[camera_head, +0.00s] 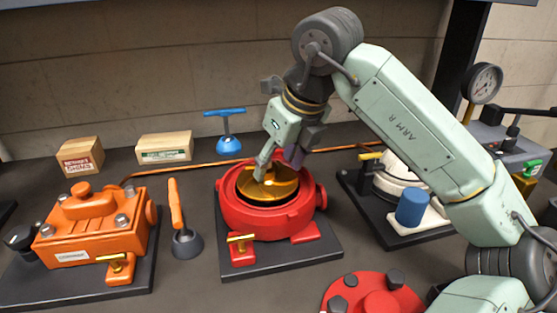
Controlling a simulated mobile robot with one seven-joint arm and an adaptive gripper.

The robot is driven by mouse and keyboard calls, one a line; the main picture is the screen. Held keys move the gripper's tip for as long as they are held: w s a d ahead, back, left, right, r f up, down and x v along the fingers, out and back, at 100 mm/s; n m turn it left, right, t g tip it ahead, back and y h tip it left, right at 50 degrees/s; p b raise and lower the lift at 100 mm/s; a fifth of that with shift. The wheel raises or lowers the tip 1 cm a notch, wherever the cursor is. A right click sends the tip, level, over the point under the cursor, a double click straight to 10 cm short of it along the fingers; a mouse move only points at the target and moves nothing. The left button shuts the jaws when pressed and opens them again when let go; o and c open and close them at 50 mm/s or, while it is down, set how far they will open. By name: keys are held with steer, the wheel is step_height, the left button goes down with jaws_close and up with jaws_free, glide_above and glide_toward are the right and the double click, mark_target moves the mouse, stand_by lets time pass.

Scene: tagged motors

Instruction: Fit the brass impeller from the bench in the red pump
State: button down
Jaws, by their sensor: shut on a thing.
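The red pump (240,219) stands on a dark base plate in the middle of the bench, with its round housing open at the top. The brass impeller (281,187) is at the mouth of the housing, inside its rim. I cannot tell whether it is fully seated. My gripper (268,169) reaches down from above and is shut on the impeller. Its fingers partly hide the impeller's far side.
An orange pump (90,228) stands at left, with an orange-handled tool (178,218) beside it. A blue-handled tool (228,135) and two boxes (164,147) are behind. A red cover (372,296) lies in front. A blue cylinder (411,207) and white pump are right.

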steer(key=shift+f+b, duration=0.7)
steer(key=shift+f, duration=0.15)
steer(key=shift+r, duration=0.3)
steer(key=shift+f+b, duration=0.4)
steer(key=shift+b, duration=0.25)
stand_by(2.0)
steer(key=shift+r, duration=0.25)
steer(key=c, duration=0.5)
jaws_free()
steer(key=shift+r+p, duration=2.15)
steer(key=shift+r, duration=0.9)
